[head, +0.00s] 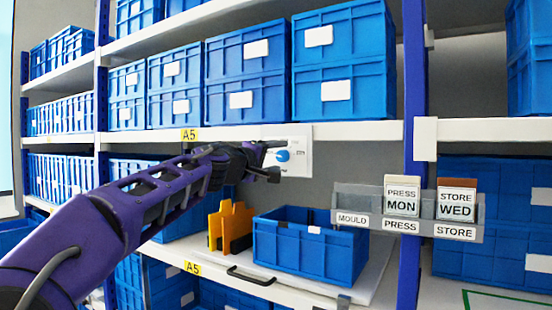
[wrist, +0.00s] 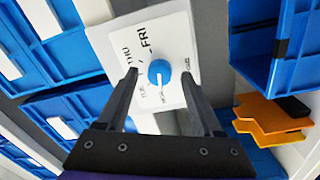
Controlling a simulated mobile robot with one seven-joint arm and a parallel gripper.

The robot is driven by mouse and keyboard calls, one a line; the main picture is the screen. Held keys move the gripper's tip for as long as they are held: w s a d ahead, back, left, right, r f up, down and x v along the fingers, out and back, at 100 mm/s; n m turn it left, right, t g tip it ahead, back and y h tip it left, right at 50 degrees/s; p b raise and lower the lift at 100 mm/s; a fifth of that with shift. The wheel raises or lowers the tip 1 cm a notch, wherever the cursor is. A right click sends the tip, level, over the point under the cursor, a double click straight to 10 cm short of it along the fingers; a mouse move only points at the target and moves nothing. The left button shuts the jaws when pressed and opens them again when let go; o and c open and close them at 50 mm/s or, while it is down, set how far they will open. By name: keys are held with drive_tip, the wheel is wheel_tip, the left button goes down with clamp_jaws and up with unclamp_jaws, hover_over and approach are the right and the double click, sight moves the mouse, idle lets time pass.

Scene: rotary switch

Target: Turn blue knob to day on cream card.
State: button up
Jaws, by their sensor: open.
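The blue knob (head: 283,155) sits on a white dial plate (head: 301,165) at the shelf edge. In the wrist view the knob (wrist: 159,70) shows a small pale mark; which label it points at is too small to tell. Day labels ring it, FRI and THU being readable. My gripper (head: 275,159) is open, its fingertips (wrist: 159,76) on either side of the knob in the picture; contact is not clear. A card with a cream top (head: 402,196) reads PRESS MON. A card with a brown top (head: 457,204) reads STORE WED.
The cards stand in a grey rack (head: 351,200) labelled MOULD, PRESS and STORE. An open blue bin (head: 310,255) and a yellow-orange part (head: 232,225) are on the shelf below the dial. Blue bins (head: 248,90) fill the shelf above.

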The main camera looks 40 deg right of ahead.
drive_tip(key=r+v, duration=0.1)
drive_tip(key=v, duration=1.6)
drive_tip(key=shift+a+f, duration=0.2)
drive_tip(key=shift+f, duration=0.3)
